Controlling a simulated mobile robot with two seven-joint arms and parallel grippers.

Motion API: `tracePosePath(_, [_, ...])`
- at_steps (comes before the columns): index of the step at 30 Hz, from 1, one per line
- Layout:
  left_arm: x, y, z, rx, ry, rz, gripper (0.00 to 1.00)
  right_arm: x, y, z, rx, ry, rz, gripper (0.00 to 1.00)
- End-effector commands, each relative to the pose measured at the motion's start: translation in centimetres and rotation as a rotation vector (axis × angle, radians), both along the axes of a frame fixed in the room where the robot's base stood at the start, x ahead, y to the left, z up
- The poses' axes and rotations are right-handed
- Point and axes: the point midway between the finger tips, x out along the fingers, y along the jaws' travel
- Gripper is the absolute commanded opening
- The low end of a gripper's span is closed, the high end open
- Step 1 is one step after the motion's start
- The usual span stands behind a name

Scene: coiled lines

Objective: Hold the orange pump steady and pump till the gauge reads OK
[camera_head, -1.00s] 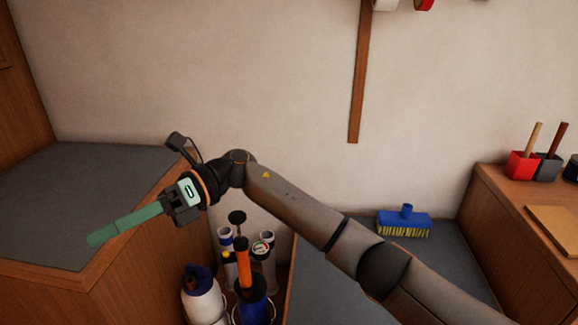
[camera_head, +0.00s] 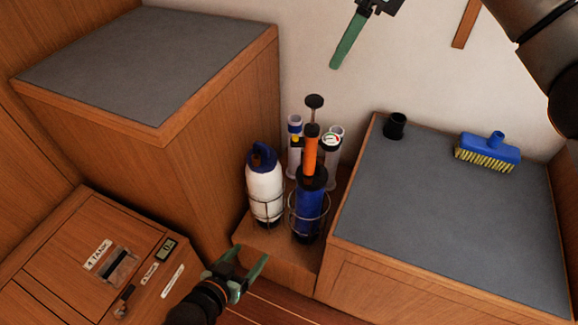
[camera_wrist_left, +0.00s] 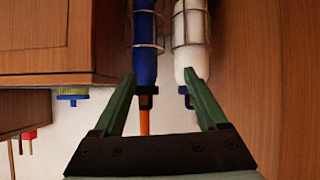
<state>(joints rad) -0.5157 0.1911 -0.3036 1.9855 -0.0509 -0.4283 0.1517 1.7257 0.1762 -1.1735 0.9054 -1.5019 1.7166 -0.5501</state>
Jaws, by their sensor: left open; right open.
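The orange pump (camera_head: 310,155) stands upright in the middle of the head view, with a black knob (camera_head: 315,101) on a thin rod above it. Its lower end is hidden behind or joined to a blue cylinder (camera_head: 308,212); I cannot tell which. A round gauge (camera_head: 331,139) shows just right of the orange part; its reading is too small to tell. My left gripper (camera_head: 246,257) is open and empty, in front of and below the bottles. In the left wrist view the blue cylinder (camera_wrist_left: 145,55) appears beyond its fingers. My right gripper (camera_head: 347,40), partly cut off at the top, is open and apart from the pump.
A white bottle (camera_head: 265,190) stands in a wire ring left of the blue cylinder. Pale tubes (camera_head: 295,150) stand behind. A grey-topped cabinet (camera_head: 430,225) with a blue brush (camera_head: 488,150) is right; a higher counter (camera_head: 150,50) is left. A labelled panel (camera_head: 110,265) is lower left.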

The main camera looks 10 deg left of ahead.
Motion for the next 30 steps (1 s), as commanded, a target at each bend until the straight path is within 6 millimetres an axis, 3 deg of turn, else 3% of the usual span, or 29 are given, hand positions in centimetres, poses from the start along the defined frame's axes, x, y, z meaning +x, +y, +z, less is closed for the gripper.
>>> tracePosePath(1, [2.3, -0.6, 1.2, -0.012, -0.071, -0.012, 0.75, 0.0, 0.0, 0.0, 0.001, 0.001, 0.000, 0.50])
tracePosePath(3, [4.9, -1.6, 3.0, -0.039, -0.165, -0.034, 0.75, 0.0, 0.0, 0.0, 0.001, 0.001, 0.000, 0.50])
tracePosePath(9, [10.4, -4.5, 8.0, -0.115, -0.391, -0.141, 0.75, 0.0, 0.1, 0.0, 0.002, 0.000, 0.001, 0.50])
tracePosePath(16, [13.0, -6.6, 11.4, -0.167, -0.516, -0.257, 0.75, 0.0, 0.1, 0.0, 0.002, 0.000, 0.001, 0.50])
tracePosePath(23, [14.3, -7.7, 12.1, -0.181, -0.541, -0.287, 0.75, 0.0, 0.1, 0.0, 0.002, 0.001, 0.002, 0.50])
tracePosePath(30, [17.7, -10.1, 12.1, -0.181, -0.541, -0.286, 0.75, 0.0, 0.1, 0.0, 0.002, 0.000, 0.001, 0.50])
